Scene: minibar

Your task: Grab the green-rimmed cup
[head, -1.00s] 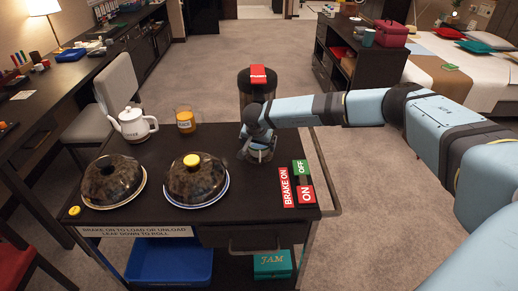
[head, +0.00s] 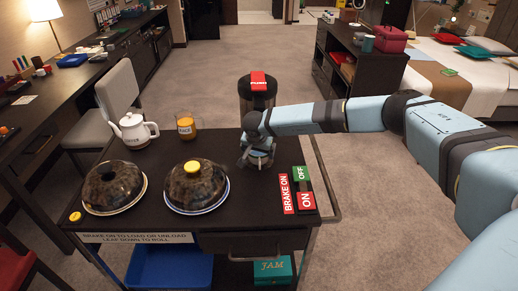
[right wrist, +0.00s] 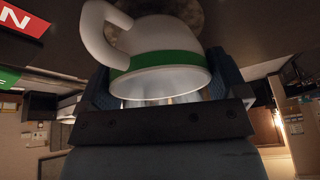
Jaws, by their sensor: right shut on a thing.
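The green-rimmed cup (right wrist: 165,38) is white with a green band near its rim and a white handle at its left in the right wrist view. My right gripper (head: 258,158) is low over the far right part of the black cart's top. The right wrist view shows its blue-grey fingers on both sides of the cup, shut on it. The cup's mouth faces the wrist camera. In the head view my gripper mostly hides the cup, so I cannot tell whether it touches the cart top. My left gripper is out of view.
The cart (head: 160,225) bears two domed dishes (head: 113,184) (head: 196,182), a white teapot (head: 133,128), an orange drink (head: 186,124) and a brake panel (head: 300,190). A dark canister with a red top (head: 258,85) stands just behind my gripper.

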